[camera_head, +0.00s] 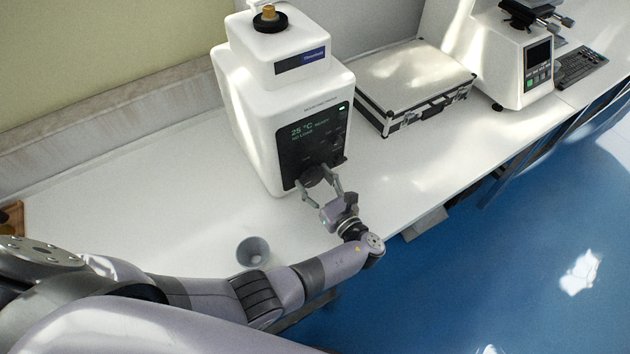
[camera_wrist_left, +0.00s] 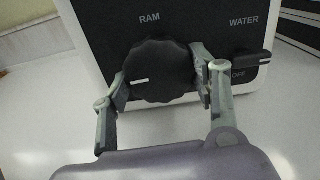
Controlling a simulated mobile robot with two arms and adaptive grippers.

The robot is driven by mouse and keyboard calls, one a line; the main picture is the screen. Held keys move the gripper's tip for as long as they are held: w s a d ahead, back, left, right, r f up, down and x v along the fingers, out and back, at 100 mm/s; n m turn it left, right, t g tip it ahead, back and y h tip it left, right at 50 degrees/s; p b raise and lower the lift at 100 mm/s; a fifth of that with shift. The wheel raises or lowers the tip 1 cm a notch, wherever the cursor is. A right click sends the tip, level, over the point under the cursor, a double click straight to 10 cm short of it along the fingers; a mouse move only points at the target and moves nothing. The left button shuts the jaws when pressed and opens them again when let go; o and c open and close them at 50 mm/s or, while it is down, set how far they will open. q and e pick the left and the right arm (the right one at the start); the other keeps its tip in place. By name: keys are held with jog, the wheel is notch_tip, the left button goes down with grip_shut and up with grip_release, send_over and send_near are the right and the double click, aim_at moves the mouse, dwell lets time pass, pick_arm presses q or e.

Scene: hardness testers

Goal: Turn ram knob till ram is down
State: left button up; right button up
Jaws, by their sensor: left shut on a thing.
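The white press machine (camera_head: 285,100) stands on the bench, with a black front panel (camera_head: 316,142) reading "25 °C" and "NO LOAD READY". The black scalloped ram knob (camera_wrist_left: 158,70) sits under the "RAM" label in the left wrist view. Its white pointer line is on the left side, pointing left. My left gripper (camera_wrist_left: 160,82) is shut on the ram knob, one finger on each side. In the head view my left gripper (camera_head: 318,180) reaches the panel's lower edge. The ram knob (camera_head: 312,176) is partly hidden there. The brass-topped black fitting (camera_head: 269,17) is on top of the machine. My right gripper is not in view.
A black water switch (camera_wrist_left: 238,58) with "OFF" below it is close to the right finger. A grey cup (camera_head: 253,251) stands on the bench (camera_head: 190,215) near my left forearm. A silver case (camera_head: 413,80) and another tester (camera_head: 515,60) are to the right.

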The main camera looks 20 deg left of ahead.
pick_arm(q)
jog(key=n+b, duration=0.2)
jog(key=n, duration=0.2)
jog(key=shift+f, duration=0.1)
jog(key=shift+w+n+b, duration=0.1)
jog(key=shift+n+b, duration=0.85)
jog(key=shift+n, duration=0.25)
jog(key=shift+r, duration=0.2)
jog(key=o, duration=1.2)
jog(key=shift+c, duration=0.2)
jog(key=shift+r, duration=0.1)
